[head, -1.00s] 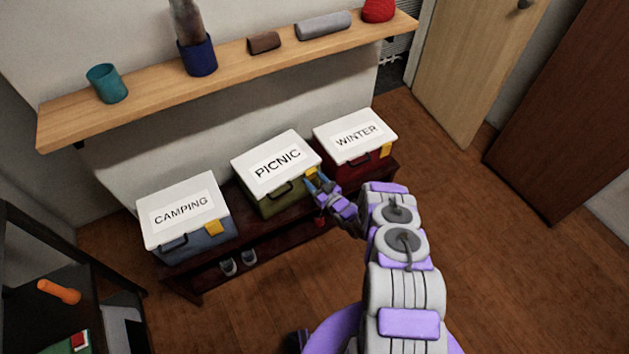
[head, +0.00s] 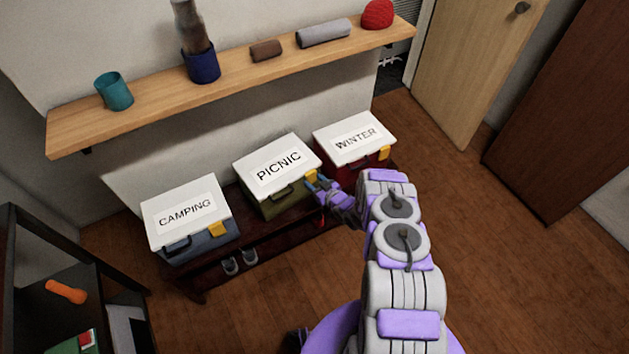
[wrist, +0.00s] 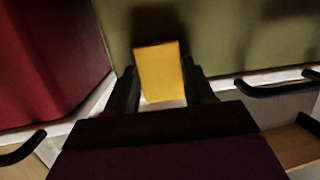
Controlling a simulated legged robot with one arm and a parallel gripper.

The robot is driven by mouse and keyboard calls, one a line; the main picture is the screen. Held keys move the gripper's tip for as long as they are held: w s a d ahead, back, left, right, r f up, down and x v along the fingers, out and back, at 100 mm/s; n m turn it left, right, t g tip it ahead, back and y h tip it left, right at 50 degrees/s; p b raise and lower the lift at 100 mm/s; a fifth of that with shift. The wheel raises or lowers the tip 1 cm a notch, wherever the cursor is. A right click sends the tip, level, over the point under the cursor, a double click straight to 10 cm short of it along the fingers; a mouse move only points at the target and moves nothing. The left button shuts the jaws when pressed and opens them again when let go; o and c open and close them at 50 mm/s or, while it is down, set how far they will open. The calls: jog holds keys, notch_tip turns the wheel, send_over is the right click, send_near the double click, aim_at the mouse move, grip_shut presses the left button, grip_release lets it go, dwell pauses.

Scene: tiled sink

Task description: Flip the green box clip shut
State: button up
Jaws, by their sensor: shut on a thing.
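The green box (head: 272,208) has a white lid marked PICNIC (head: 278,165) and stands between two other boxes. The lid looks down on the box. Its yellow clip (head: 311,175) is at the front right corner. In the wrist view the yellow clip (wrist: 160,72) lies between my two dark fingers, against the green wall (wrist: 225,35). My gripper (head: 316,185) is shut on the clip. Whether the clip is latched cannot be told.
The blue CAMPING box (head: 205,248) is on the left and the red WINTER box (head: 345,172) close on the right. All stand on a low dark bench (head: 190,283). A wooden shelf (head: 150,118) runs above. Floor (head: 490,270) is clear at right.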

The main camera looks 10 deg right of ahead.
jog(key=o, duration=1)
jog(key=shift+o, duration=0.2)
jog(key=p+v, duration=0.4)
jog(key=v, duration=1.3)
jog(key=shift+s+d+f, duration=0.1)
